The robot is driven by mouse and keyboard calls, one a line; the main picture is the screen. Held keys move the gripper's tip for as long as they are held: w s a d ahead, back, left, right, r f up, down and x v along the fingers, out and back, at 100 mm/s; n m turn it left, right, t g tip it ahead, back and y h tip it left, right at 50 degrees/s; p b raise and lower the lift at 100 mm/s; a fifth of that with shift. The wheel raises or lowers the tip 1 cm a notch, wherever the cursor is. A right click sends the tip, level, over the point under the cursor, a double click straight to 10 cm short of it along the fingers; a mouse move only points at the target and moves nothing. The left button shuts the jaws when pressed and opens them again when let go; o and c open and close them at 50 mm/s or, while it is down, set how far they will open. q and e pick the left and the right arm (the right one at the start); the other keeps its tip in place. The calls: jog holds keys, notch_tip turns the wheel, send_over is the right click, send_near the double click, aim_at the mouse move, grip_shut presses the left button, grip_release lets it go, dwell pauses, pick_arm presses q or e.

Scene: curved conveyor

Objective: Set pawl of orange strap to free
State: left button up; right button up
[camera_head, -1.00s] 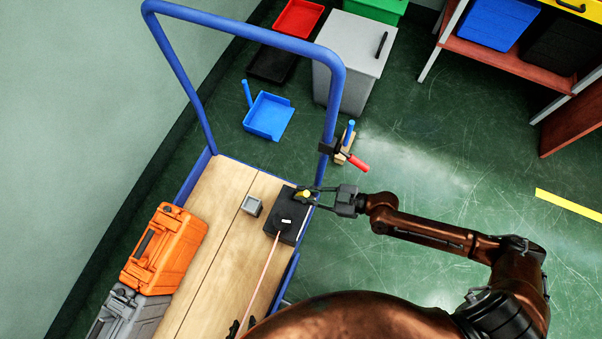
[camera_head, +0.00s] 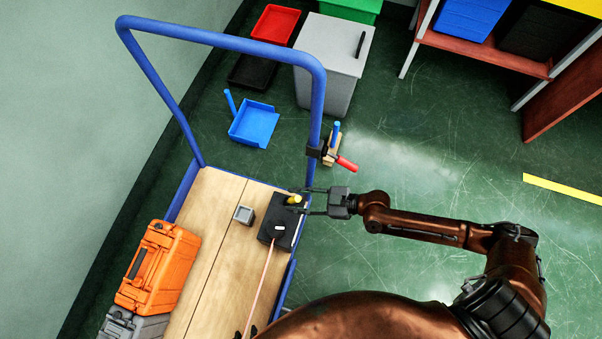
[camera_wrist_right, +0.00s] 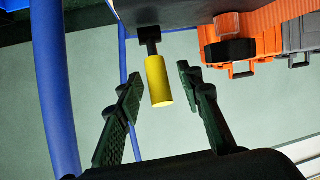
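The orange strap (camera_head: 261,286) looks like a thin pale-orange band. It runs from a black box (camera_head: 276,224) on the cart's deck toward the bottom of the head view. A yellow handle (camera_head: 294,199), likely the pawl lever, sits at the box's far end. In the right wrist view the yellow handle (camera_wrist_right: 158,82) hangs on a short dark stem below a dark body. My right gripper (camera_head: 302,201) is open. Its fingers (camera_wrist_right: 158,75) stand either side of the handle, with visible gaps.
The cart's blue handle frame (camera_head: 317,105) rises close to my right gripper, with a red-handled clamp (camera_head: 346,163) on it. A small grey block (camera_head: 244,215) and orange case (camera_head: 158,268) are on the deck.

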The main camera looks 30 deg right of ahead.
jog(key=v, duration=1.2)
dwell(0.6)
